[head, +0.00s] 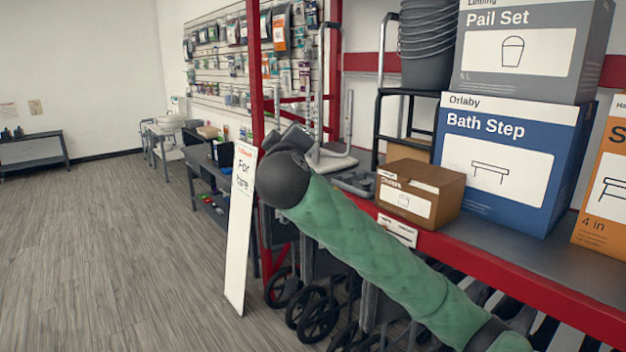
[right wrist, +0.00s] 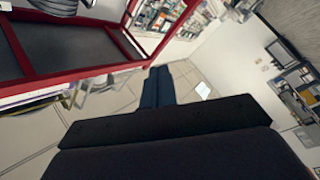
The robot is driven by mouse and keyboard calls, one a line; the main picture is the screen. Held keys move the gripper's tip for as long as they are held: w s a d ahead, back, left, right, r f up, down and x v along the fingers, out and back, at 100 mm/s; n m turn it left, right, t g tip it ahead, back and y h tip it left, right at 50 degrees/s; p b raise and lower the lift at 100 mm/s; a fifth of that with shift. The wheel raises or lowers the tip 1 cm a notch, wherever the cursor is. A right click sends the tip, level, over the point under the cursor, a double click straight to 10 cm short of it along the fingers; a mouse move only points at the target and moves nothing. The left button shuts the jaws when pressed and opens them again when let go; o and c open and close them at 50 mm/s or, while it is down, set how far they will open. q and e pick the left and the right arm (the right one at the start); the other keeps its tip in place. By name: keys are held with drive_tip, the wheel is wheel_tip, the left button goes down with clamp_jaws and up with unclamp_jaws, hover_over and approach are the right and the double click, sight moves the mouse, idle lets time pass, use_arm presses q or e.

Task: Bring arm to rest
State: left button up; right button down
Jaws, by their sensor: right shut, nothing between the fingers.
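My right arm (head: 385,245), in a green sleeve, reaches up from the lower right of the head view. It ends in a dark rounded joint (head: 285,180) in front of the red rack post. I cannot make out the right gripper's fingers in the head view. In the right wrist view my right gripper (right wrist: 157,76) shows its dark fingers together, with nothing between them, above a pale floor. My left arm and left gripper are not in view.
A red-edged shelf (head: 540,285) at the right holds a brown carton (head: 447,195), a blue Bath Step box (head: 562,165), a grey Pail Set box (head: 590,50) and an orange box (head: 612,150). A white sign board (head: 236,245) stands left of my arm. Floor is clear at left.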

drive_tip(key=s+d+f+m+g, duration=0.2)
drive_tip(key=s+d+f+g, duration=0.3)
drive_tip(key=f, duration=1)
drive_tip(key=s+d+f+m+g, duration=0.25)
drive_tip(key=s+d+f, duration=0.4)
drive_tip(key=f, duration=0.95)
drive_tip(key=s+d+f+m+g, duration=0.2)
drive_tip(key=s+d+f+g, duration=0.35)
drive_tip(key=f, duration=0.95)
drive_tip(key=s+d+f+m+g, duration=0.1)
drive_tip(key=s+d+f+g, duration=0.1)
drive_tip(key=s+f, duration=1)
drive_tip(key=s+d+f+m+g, duration=0.1)
drive_tip(key=s+d+f+g, duration=0.1)
drive_tip(key=s+f, duration=1)
drive_tip(key=s+g, duration=0.1)
drive_tip(key=s, duration=0.4)
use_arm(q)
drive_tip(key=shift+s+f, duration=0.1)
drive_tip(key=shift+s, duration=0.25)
use_arm(e)
drive_tip(key=shift+d, duration=0.1)
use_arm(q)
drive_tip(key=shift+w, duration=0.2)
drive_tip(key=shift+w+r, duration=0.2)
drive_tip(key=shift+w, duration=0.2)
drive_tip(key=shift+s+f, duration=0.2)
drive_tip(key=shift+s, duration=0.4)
